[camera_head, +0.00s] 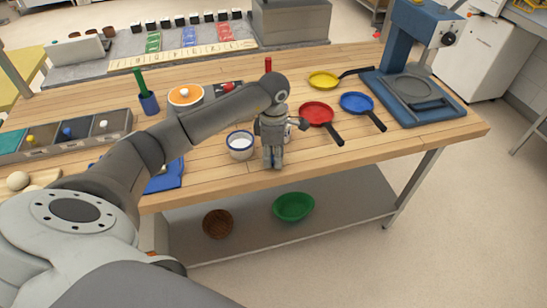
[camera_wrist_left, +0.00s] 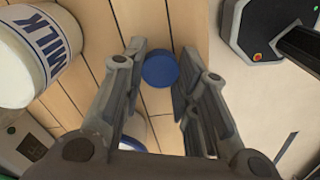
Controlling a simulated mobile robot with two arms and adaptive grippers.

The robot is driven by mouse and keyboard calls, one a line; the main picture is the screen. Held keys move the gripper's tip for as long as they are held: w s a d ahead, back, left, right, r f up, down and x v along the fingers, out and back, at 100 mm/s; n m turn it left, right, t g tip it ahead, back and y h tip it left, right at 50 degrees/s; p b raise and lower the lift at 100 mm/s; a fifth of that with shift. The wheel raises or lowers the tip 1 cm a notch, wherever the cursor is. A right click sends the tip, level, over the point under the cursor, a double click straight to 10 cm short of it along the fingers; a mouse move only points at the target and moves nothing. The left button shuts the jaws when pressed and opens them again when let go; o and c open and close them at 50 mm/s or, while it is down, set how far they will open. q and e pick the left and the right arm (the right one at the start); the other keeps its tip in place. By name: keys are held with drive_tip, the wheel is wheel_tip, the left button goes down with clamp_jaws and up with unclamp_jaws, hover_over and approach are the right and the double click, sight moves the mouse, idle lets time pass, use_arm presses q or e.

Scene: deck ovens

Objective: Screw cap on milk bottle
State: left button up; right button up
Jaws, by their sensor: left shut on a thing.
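The milk bottle (camera_wrist_left: 45,45), white with a blue MILK label, shows at the upper left of the left wrist view, beside my gripper and apart from its fingers. In the head view it is mostly or wholly hidden behind my gripper. A round blue cap (camera_wrist_left: 160,70) sits between the fingertips of my left gripper (camera_wrist_left: 159,78), which is shut on it. In the head view my left gripper (camera_head: 273,160) points down near the table's front edge, and the cap cannot be made out there. My right gripper is in neither view.
A white bowl with a blue rim (camera_head: 240,146) stands just left of my gripper. A red pan (camera_head: 316,112) and a blue pan (camera_head: 357,102) lie to its right. A blue press (camera_head: 412,70) fills the table's right end. A green bowl (camera_head: 293,207) lies on the lower shelf.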

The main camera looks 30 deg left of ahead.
use_arm(q)
drive_tip(key=shift+r, duration=0.35)
drive_tip(key=s+d+r+b, duration=0.2)
drive_tip(key=s+r, duration=0.4)
drive_tip(key=s+d+r+b, duration=0.2)
drive_tip(key=s+r, duration=0.3)
drive_tip(key=s, duration=0.2)
drive_tip(key=shift+d+r, duration=0.35)
drive_tip(key=shift+d, duration=0.05)
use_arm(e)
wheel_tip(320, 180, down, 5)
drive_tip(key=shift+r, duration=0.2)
use_arm(q)
drive_tip(key=shift+s+d, duration=0.1)
drive_tip(key=s+d+f+m, duration=0.1)
drive_tip(key=d+f+m, duration=0.2)
drive_tip(key=m, duration=0.8)
drive_tip(key=d+f+m, duration=0.3)
drive_tip(key=d+m, duration=0.2)
drive_tip(key=m, duration=0.7)
drive_tip(key=shift+s+d+f, duration=0.15)
drive_tip(key=shift+s+d, duration=0.05)
drive_tip(key=shift+s, duration=0.15)
drive_tip(key=shift+a, duration=0.15)
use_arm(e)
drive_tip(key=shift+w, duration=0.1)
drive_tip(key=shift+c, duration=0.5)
